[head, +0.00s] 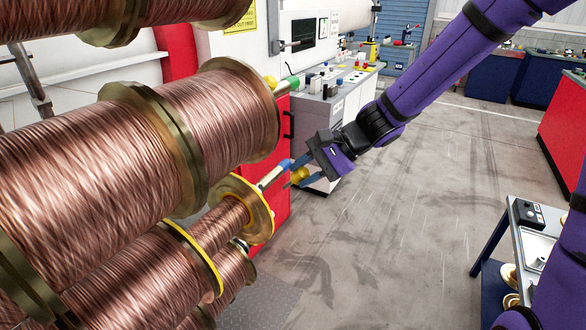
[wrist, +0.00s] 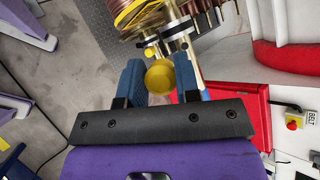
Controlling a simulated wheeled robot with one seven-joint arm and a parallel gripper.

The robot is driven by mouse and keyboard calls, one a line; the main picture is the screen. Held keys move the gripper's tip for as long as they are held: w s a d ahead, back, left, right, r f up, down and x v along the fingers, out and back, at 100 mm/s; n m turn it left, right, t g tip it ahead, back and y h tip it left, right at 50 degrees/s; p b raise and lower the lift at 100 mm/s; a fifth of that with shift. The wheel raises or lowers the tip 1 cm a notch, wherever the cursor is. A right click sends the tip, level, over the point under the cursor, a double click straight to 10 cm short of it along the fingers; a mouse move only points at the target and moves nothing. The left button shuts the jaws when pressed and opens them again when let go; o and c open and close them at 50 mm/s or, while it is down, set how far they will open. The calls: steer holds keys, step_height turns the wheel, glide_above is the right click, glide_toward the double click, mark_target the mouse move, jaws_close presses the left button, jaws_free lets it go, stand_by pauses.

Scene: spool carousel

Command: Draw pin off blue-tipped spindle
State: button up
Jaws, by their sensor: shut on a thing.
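The blue-tipped spindle (head: 270,178) is a pale rod sticking out of a copper spool with a yellow-rimmed flange (head: 257,212). Its blue tip (head: 285,164) lies close to my gripper (head: 303,171) in the head view. My gripper (wrist: 159,77) is shut on the pin's round yellow knob (wrist: 160,76), which sits between the two blue fingers in the wrist view. The knob also shows in the head view (head: 299,175). The pin's shank is hidden, so I cannot tell whether it is still in the spindle. The spindle shows beyond the right finger in the wrist view.
A larger copper spool (head: 225,115) hangs above left, near a green-tipped spindle (head: 291,83). More spools lie below left. A red cabinet (head: 283,205) and a grey control console (head: 335,105) stand behind. The floor (head: 420,210) to the right is clear up to a cart (head: 520,235).

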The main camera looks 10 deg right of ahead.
steer(key=s+d, duration=0.5)
steer(key=d, duration=0.1)
stand_by(0.4)
